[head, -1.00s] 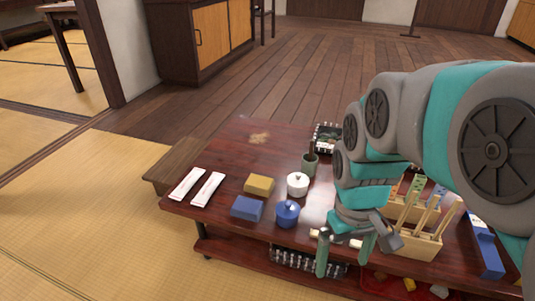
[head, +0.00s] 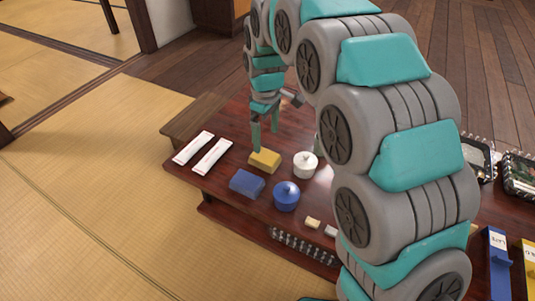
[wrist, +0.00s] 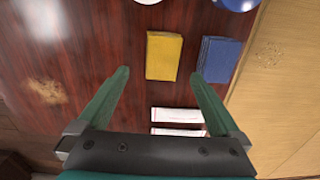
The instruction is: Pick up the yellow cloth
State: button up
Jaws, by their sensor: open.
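The yellow cloth (head: 265,160) is a small folded block lying flat on the dark red table, between the white packets and the white lidded pot. It also shows in the wrist view (wrist: 164,56), beyond my fingertips and roughly between their lines. My gripper (head: 265,142) is open and empty, with its fingers pointing down above the cloth's far edge. In the wrist view my two green fingers (wrist: 160,74) are spread wider than the cloth. I cannot tell the exact height of the fingertips over it.
A blue folded cloth (head: 247,183) lies close to the yellow one. A blue lidded pot (head: 286,196) and a white lidded pot (head: 305,165) stand to the right. Two white packets (head: 212,156) lie to the left. The table's far left part (wrist: 75,45) is mostly bare.

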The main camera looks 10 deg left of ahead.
aim_at(265, 155)
notch_tip(265, 155, down, 8)
jog(key=shift+s+a+r+b, duration=0.1)
jog(key=shift+s+a+b, duration=0.05)
jog(key=shift+b, duration=0.55)
jog(key=shift+r, duration=0.1)
jog(key=c, duration=1.3)
